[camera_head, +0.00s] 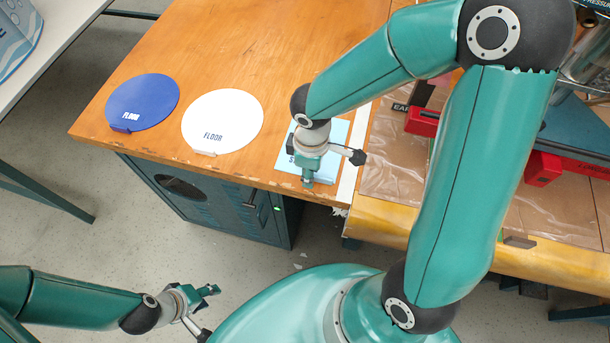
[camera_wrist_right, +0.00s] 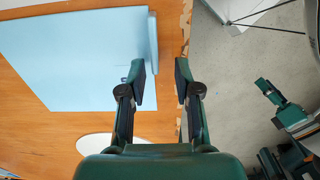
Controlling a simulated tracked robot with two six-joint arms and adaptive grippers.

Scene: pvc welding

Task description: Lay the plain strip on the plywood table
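A light blue rectangular sheet (camera_head: 339,133) lies flat near the front edge of the plywood table (camera_head: 265,55). Lettering starting with S shows on it, and my right arm covers much of it. I cannot tell whether it is the plain strip. The sheet (camera_wrist_right: 85,60) has a narrow raised tab (camera_wrist_right: 153,38) along one side in the right wrist view. My right gripper (camera_wrist_right: 162,75) is open over this tab, with wood between its fingers. In the head view the right gripper (camera_head: 308,178) points down at the table's front edge. My left gripper (camera_head: 210,290) hangs over the floor, apparently empty.
A blue disc (camera_head: 142,100) and a white disc (camera_head: 222,120), both lettered FLOOR, lie to the left of the sheet. A white band (camera_head: 354,155) runs along the table's right side. A second bench (camera_head: 560,262) with red tools adjoins. The back of the plywood is clear.

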